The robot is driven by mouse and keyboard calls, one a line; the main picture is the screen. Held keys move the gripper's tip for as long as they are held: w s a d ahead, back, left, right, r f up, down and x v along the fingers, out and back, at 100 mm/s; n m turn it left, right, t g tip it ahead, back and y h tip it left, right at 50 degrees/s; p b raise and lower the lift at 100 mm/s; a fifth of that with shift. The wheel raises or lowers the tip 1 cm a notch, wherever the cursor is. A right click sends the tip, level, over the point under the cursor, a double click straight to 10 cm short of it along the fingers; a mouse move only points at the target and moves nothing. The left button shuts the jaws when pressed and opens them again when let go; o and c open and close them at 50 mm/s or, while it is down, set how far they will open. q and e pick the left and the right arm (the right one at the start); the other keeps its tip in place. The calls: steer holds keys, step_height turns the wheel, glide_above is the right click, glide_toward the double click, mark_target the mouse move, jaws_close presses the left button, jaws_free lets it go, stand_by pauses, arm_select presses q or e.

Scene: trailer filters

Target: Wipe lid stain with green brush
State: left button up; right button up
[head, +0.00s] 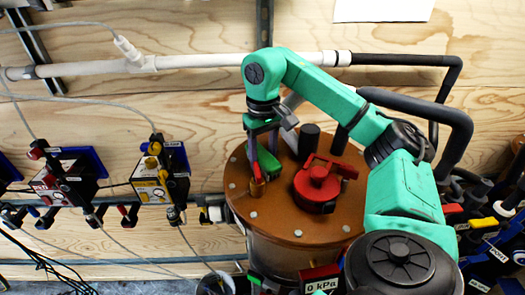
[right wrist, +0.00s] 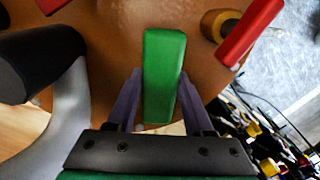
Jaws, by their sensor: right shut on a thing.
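My right gripper (head: 262,140) is above the left part of the brown round lid (head: 265,215) and points down. It is shut on the green brush (head: 268,164), whose block hangs between the fingers at or close above the lid. I cannot tell whether it touches the lid. In the right wrist view the green brush (right wrist: 163,65) stands between the two purple fingers (right wrist: 160,112), with the brown lid (right wrist: 110,60) behind it. I cannot make out a stain on the lid. My left gripper is not in view.
A red valve handle (head: 318,182) stands on the lid's middle, right of the brush. A yellow-and-red fitting (head: 257,180) is at the left. Black and grey pipes (head: 415,105) rise behind the lid. Gauge boxes (head: 160,180) and hoses line the wooden wall at left.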

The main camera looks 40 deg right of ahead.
mark_target(262, 145)
steer(key=shift+w+d+r+p, duration=0.2)
steer(key=shift+w+r+p, duration=0.05)
steer(key=shift+p, duration=0.2)
steer(key=shift+w+d+f+p, duration=0.1)
steer(key=shift+w+d+p, duration=0.5)
steer(key=shift+w, duration=0.15)
steer(key=shift+w+d+f, duration=0.1)
steer(key=shift+w+d, duration=0.3)
steer(key=shift+w, duration=0.05)
steer(key=shift+w+d+f, duration=0.1)
steer(key=shift+w+d, duration=1)
steer(key=shift+w, duration=0.2)
